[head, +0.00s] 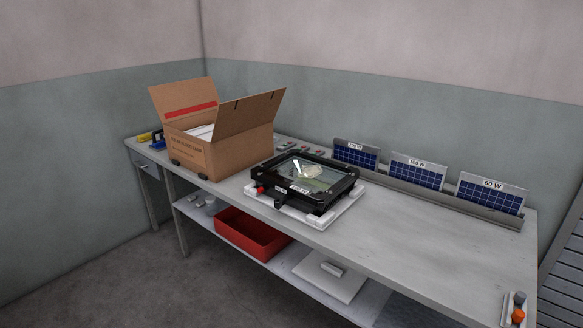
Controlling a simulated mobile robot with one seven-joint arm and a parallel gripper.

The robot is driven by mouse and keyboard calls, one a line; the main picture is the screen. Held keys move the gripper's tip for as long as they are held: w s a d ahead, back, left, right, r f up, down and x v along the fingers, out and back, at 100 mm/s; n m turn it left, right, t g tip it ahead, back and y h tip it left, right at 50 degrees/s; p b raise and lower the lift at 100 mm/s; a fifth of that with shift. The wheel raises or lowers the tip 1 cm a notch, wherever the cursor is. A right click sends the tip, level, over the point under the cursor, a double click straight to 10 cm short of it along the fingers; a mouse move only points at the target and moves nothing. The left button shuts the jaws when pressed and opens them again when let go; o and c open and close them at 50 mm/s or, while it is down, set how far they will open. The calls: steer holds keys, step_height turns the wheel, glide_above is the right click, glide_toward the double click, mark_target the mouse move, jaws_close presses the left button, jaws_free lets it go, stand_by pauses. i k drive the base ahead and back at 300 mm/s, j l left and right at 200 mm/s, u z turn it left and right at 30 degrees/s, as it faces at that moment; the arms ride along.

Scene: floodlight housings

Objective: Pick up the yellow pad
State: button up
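A small yellow thing (145,137), likely the yellow pad, lies at the far left end of the workbench (420,235), left of the cardboard box. It is small in the head view, and its exact shape is hard to tell. A blue thing (158,143) with a dark part is right beside it, partly hidden by the box; I cannot tell whether they touch. My gripper is not in view.
The open cardboard box (225,153) stands beside the yellow thing. A black floodlight housing (283,203) lies on a white board in mid-bench. Solar panels (418,172) stand in a rack along the back. A red bin (240,232) sits on the lower shelf.

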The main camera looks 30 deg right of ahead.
mark_target(147, 137)
steer(key=i+j+u, duration=0.3)
steer(key=i, duration=0.3)
steer(key=i+u, duration=0.3)
steer(key=i, duration=1.6)
steer(key=i+j+z, duration=0.2)
steer(key=i+z, duration=0.25)
steer(key=i, duration=0.15)
steer(key=i+j+z, duration=1.2)
steer(key=i+j, duration=0.15)
steer(key=j, duration=0.15)
steer(key=i, duration=0.4)
